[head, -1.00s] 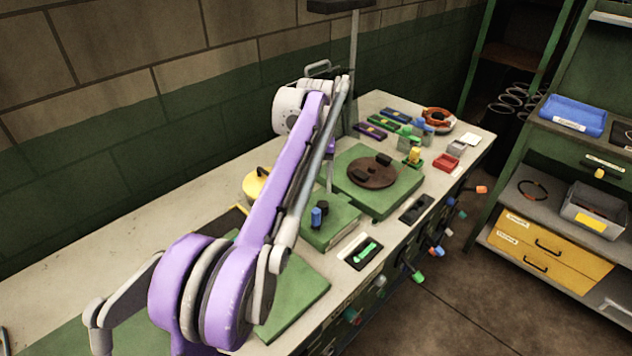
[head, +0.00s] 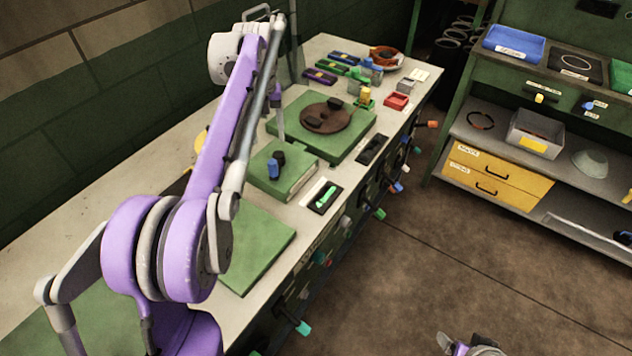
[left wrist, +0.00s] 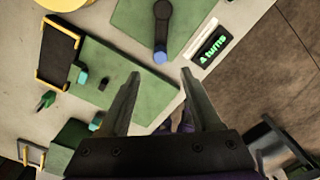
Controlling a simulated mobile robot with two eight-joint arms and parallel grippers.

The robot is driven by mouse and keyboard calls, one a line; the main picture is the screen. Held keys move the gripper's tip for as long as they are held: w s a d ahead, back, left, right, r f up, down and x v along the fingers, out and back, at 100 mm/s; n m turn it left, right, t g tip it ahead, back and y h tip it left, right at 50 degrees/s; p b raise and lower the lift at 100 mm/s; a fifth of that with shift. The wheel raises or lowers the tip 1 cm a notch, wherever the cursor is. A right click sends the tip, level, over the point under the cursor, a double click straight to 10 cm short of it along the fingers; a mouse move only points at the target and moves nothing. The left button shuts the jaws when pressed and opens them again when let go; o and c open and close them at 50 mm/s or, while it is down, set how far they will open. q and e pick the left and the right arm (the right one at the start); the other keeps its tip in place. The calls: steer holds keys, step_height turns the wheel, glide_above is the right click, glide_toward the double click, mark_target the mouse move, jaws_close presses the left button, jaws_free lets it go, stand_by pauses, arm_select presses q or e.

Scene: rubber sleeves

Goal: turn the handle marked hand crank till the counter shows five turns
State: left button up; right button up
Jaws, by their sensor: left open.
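The hand crank, a black arm (left wrist: 162,18) with a blue knob (left wrist: 160,56), sits on a green box; its blue knob (head: 273,169) and box (head: 296,182) also show in the head view. Beside it is the black counter (left wrist: 212,46) with green text that reads "4 turns"; it is too small to read in the head view (head: 326,196). My left gripper (left wrist: 160,80) is open and empty, with the blue knob beyond its fingertips, apart from them. In the head view the left gripper (head: 279,124) is thin and partly hidden by my purple arm, above the crank. My right gripper is not clearly seen.
A green box with a brown disc (head: 327,117) stands behind the crank. A flat green plate (head: 250,246) lies in front. Coloured knobs stick out of the bench front. Shelves with a blue tray (head: 513,43) and yellow drawers (head: 495,178) stand right. The floor between is clear.

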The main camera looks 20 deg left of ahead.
mark_target(272, 161)
stand_by(0.7)
arm_select(q)
steer(key=n+p, duration=0.1)
steer(key=n, duration=0.2)
steer(key=shift+r+n, duration=0.1)
steer(key=shift+n, duration=0.2)
steer(key=n, duration=0.2)
steer(key=shift+n, duration=0.4)
steer(key=shift+f+n, duration=0.25)
steer(key=shift+n, duration=0.05)
step_height(272, 161, down, 11)
steer(key=shift+r, duration=0.15)
jaws_close()
stand_by(0.6)
